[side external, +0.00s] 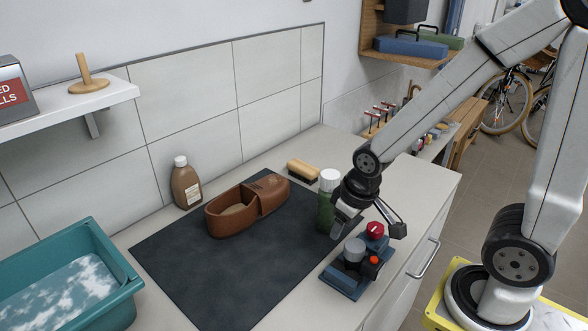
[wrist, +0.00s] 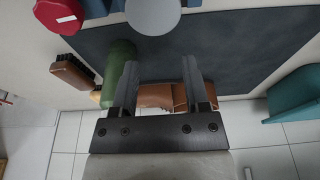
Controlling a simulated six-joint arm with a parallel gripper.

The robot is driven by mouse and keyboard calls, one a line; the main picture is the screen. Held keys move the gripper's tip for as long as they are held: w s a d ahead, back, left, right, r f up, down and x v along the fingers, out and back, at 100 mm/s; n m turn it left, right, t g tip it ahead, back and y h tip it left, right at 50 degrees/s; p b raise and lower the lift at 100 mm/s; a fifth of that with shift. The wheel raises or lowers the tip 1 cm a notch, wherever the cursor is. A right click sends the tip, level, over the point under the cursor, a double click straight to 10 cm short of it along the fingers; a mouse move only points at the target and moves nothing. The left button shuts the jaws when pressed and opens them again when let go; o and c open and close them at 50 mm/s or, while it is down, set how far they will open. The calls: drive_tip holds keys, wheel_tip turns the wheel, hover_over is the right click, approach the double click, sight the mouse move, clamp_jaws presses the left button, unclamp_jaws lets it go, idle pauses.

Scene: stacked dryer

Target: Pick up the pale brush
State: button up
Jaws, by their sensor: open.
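The pale brush (side external: 303,172), with a light wooden back and dark bristles, lies on the counter near the tiled wall in the side view. It is beyond the green bottle (side external: 326,203). In the wrist view a small pale part, probably this brush (wrist: 95,97), shows past the green bottle, mostly hidden. My gripper (side external: 368,226) is open and empty above the counter's right part, between the green bottle and the blue caddy. In the wrist view its two fingers (wrist: 160,68) are spread, and the left one overlaps the green bottle.
A darker brown brush (wrist: 72,72) lies beside the green bottle. A brown shoe (side external: 226,218) sits on the dark mat (side external: 190,270). A blue caddy (side external: 343,284) holds grey and red-topped containers. A brown bottle (side external: 186,184) and teal basin (side external: 128,275) stand left. The mat's front is clear.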

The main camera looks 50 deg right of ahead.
drive_tip(key=o, duration=0.6)
drive_tip(key=shift+c, duration=0.2)
drive_tip(key=w+r+v, duration=0.1)
drive_tip(key=w+v, duration=0.1)
drive_tip(key=v, duration=0.9)
drive_tip(key=t, duration=0.2)
hover_over(309, 169)
wheel_tip(309, 169, down, 13)
drive_tip(key=shift+s+r, duration=0.1)
drive_tip(key=shift+f, duration=0.5)
drive_tip(key=shift+f, duration=0.1)
